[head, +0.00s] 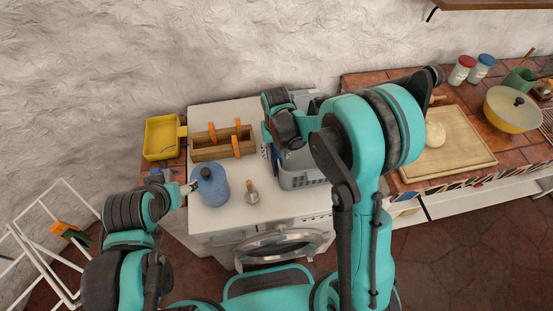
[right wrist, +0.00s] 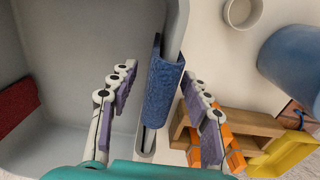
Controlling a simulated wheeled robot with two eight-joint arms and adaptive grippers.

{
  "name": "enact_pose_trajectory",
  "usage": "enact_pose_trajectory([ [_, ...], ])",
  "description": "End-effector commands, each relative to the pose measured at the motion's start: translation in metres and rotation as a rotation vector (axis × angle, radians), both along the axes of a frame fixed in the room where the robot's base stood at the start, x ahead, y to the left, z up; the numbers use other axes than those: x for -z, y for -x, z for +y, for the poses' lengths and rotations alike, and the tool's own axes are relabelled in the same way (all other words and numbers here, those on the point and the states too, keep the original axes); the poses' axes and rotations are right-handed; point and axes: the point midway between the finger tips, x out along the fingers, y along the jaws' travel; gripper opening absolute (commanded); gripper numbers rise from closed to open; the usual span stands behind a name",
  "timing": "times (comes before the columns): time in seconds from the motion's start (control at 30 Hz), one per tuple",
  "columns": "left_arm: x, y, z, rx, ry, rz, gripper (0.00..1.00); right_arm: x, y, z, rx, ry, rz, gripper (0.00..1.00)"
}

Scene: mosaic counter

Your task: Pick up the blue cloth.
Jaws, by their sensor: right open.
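The blue cloth (right wrist: 163,92) hangs draped over the rim of the grey basket (head: 302,180) on the white washing machine. In the right wrist view, my right gripper (right wrist: 160,76) is open, with one finger on each side of the cloth and a gap to both. The basket wall (right wrist: 146,140) runs under the cloth. In the head view, my right arm hides most of the cloth and the fingers. My left gripper (head: 190,187) is beside the blue jug (head: 210,187) at the left; its fingers are too small to read.
A red cloth (right wrist: 17,104) lies in the basket. A wooden caddy (head: 222,146) with orange handles and a small cup (head: 252,197) stand on the machine. A yellow bin (head: 162,138) is left of it. A cutting board (head: 445,160) lies on the tiled counter right.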

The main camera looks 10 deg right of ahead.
Motion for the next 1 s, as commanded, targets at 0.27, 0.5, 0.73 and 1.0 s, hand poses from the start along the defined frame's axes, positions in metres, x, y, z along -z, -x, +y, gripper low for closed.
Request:
enact_pose_trajectory([
  [0.27,0.000,0.000,0.000,0.000,0.000,0.000,0.65,0.002,0.000,0.000,0.000,0.000,0.000,0.40],
  [0.5,0.000,0.000,0.000,0.000,0.000,0.000,0.65,0.002,0.000,0.000,0.000,0.000,0.000,0.00],
  [0.73,0.000,0.000,0.000,0.000,0.000,0.000,0.65,0.001,0.000,0.000,0.000,0.000,0.000,0.00],
  [1.0,-0.005,0.000,0.000,0.000,0.000,0.000,0.65,-0.017,0.000,0.000,-0.001,0.000,0.000,0.00],
])
